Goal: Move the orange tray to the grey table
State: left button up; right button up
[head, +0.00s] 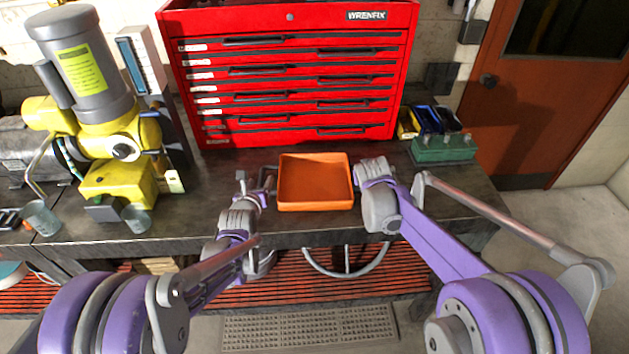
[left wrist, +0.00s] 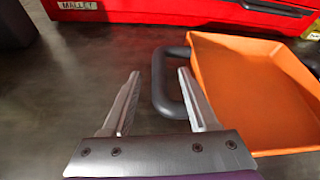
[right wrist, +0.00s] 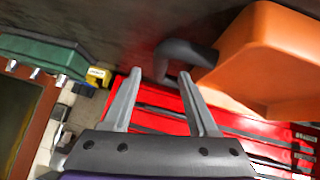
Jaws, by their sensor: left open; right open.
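The orange tray (head: 315,180) is a shallow open box with dark side handles, at the front edge of the dark workbench (head: 215,207); it looks empty. My left gripper (head: 257,186) is at its left side. In the left wrist view, the open fingers (left wrist: 158,75) have the bar of the dark handle (left wrist: 160,85) between them in the picture. In the right wrist view, my right gripper (right wrist: 160,73) is open, with the other handle (right wrist: 185,52) at its fingertips. In the head view my right arm hides that handle. I cannot tell which surface is the grey table.
A red tool chest (head: 290,75) stands behind the tray. A yellow and grey machine (head: 112,140) and small cups (head: 136,218) are on the left. A green box (head: 443,149) with metal posts is on the right. A red-brown door (head: 560,100) is at the far right.

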pick_arm(q)
jog(key=shift+x, duration=1.4)
pick_arm(e)
jog(key=shift+x, duration=1.4)
pick_arm(q)
jog(key=c, duration=0.9)
pick_arm(e)
jog(key=c, duration=0.9)
pick_arm(q)
grip_shut()
pick_arm(e)
grip_shut()
pick_arm(q)
jog(key=shift+d, duration=0.1)
pick_arm(e)
jog(key=shift+a, duration=0.1)
